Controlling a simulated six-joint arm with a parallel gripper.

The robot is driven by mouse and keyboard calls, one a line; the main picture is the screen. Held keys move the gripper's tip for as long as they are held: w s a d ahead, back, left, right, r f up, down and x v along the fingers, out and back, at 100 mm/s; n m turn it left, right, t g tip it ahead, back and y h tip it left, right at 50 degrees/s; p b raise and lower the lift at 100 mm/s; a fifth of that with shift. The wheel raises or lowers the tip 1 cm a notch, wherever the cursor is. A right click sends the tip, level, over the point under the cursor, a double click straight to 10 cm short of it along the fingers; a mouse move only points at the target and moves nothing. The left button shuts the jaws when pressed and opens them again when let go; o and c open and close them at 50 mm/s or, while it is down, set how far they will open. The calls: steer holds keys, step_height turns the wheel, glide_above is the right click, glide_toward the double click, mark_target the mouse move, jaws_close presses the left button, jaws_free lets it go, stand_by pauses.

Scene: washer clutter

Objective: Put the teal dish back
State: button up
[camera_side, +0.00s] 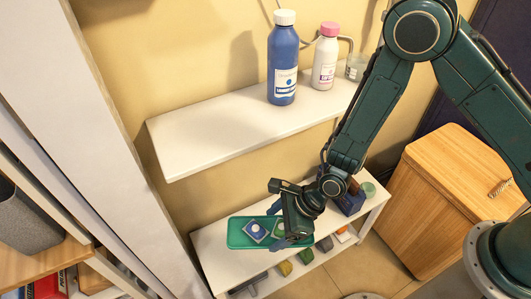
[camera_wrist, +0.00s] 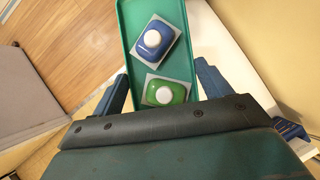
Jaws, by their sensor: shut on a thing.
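The teal dish (camera_side: 240,241) is a long shallow green tray over the white lower bench in the side view. It also shows in the wrist view (camera_wrist: 130,35), running away from my gripper. On it lie a blue rounded piece with a white round top (camera_wrist: 155,39) and a green one like it (camera_wrist: 164,92), each on a grey square. My gripper (camera_side: 277,226) is shut across the dish's width, one blue finger at each long side, as the wrist view (camera_wrist: 165,84) shows. The dish looks level. I cannot tell whether it touches the bench.
A white wall shelf (camera_side: 210,139) above holds a blue bottle (camera_side: 284,65) and a pink-capped white bottle (camera_side: 325,58); its left part is bare. A dark blue box (camera_side: 350,201) and a green round item (camera_side: 368,188) stand right on the bench. A wooden cabinet (camera_side: 440,200) stands right.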

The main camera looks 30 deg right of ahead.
steer(key=s+a+r+n+g, duration=0.2)
steer(key=s+r+n, duration=0.1)
steer(key=r, duration=1.3)
steer(key=s+a+r+n+g, duration=0.1)
steer(key=s+r+n, duration=0.1)
steer(key=r, duration=1.3)
glide_above(220, 133)
steer(key=d, duration=0.2)
steer(key=shift+s+f+y, duration=0.15)
steer(key=shift+f+y, duration=0.15)
steer(key=shift+f, duration=1.25)
steer(key=shift+f, duration=1.5)
steer(key=shift+w+f, duration=0.2)
steer(key=shift+f, duration=0.2)
steer(key=shift+f, duration=0.2)
